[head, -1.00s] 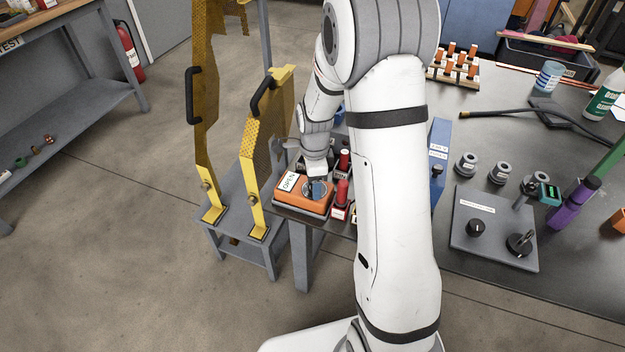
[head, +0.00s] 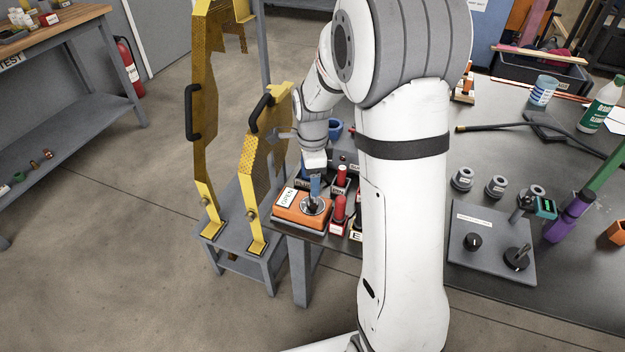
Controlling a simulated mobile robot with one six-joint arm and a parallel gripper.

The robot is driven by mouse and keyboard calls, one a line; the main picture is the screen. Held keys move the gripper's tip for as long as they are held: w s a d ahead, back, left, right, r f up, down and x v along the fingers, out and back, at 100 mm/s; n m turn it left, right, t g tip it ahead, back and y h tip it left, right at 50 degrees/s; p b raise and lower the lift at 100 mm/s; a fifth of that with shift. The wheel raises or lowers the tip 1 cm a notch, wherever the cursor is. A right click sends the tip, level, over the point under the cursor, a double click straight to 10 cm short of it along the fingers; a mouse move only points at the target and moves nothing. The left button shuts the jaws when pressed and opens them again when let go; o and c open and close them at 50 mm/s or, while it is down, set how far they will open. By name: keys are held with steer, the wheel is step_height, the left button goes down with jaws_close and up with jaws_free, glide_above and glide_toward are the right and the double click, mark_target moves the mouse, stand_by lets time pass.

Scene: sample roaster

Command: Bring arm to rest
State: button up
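My gripper (head: 315,187) is at the left end of the dark table, pointing down over an orange box (head: 290,212) with an "OPEN" label and a round grey top. Its blue fingertips are small here and I cannot tell whether they touch the box or stand apart. My white arm fills the middle of the view and hides part of the table behind it.
Red-handled pieces (head: 339,208) stand just right of the gripper. Yellow perforated guards (head: 267,150) with black handles rise on the left. A grey panel with knobs (head: 490,238), grey cylinders (head: 462,179) and a bottle (head: 601,106) stand on the right of the table (head: 490,130).

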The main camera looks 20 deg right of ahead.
stand_by(0.3)
steer(key=s+r+n+t+p, duration=0.2)
steer(key=s+r+n+p, duration=0.6)
steer(key=s+r+n, duration=1.1)
steer(key=shift+s+a+r+t+p, duration=0.3)
steer(key=shift+s+r, duration=0.5)
steer(key=shift+s, duration=0.45)
